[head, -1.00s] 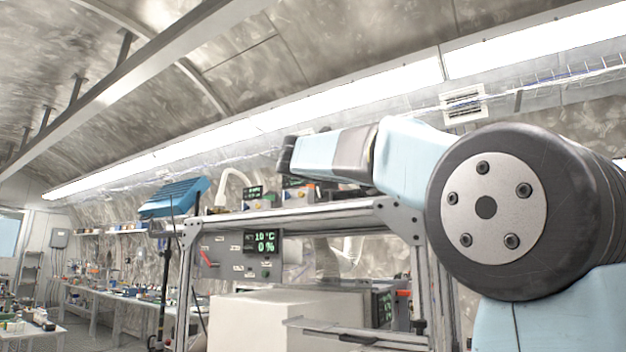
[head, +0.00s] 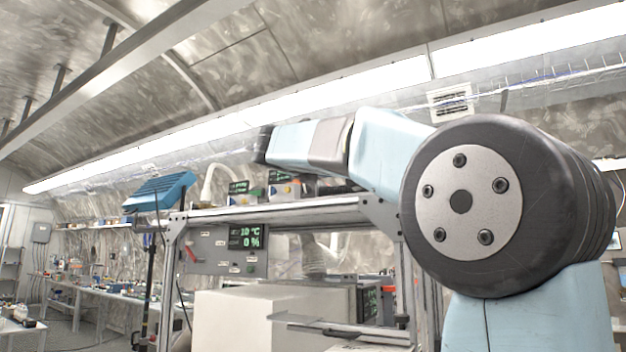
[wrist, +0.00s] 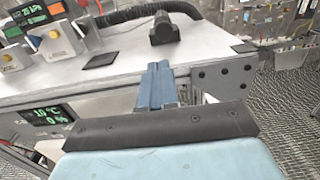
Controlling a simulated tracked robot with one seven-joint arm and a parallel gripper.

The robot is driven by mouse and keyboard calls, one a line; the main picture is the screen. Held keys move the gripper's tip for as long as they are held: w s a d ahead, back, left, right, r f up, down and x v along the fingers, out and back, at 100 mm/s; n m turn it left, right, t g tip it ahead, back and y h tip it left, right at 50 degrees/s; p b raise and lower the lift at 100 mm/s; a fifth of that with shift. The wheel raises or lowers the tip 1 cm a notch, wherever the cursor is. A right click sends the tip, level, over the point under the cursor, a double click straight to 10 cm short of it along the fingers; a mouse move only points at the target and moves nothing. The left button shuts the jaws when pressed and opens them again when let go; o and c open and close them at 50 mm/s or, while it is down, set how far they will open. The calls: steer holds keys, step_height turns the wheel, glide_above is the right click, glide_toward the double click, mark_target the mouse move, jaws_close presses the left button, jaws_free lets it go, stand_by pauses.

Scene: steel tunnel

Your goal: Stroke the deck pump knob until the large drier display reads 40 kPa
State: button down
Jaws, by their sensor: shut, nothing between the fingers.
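My gripper (wrist: 158,78) shows in the wrist view as two blue fingers pressed together, shut and empty, over the near edge of the steel deck (wrist: 120,85). A black upright knob-like piece (wrist: 163,30) stands on the deck beyond the fingertips, apart from them; I cannot tell for sure that it is the pump knob. Two small units with green displays stand on the deck in the head view (head: 238,187) (head: 279,178). In the wrist view one display (wrist: 30,9) seems to read in kPa, its figure too small to trust. The gripper's fingers are not clear in the head view.
A panel display (head: 248,236) below the deck reads about 10 °C and 0 %. A yellow-knobbed box (wrist: 55,42) and a black hose (wrist: 140,12) are on the deck. A blue slatted unit (head: 160,192) is at left. A pale box (head: 250,318) stands under the deck.

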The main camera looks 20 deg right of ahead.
steer(key=shift+s+a, duration=0.35)
steer(key=shift+a, duration=0.15)
steer(key=x, duration=1.4)
steer(key=shift+s+d, duration=0.1)
steer(key=shift+s, duration=0.05)
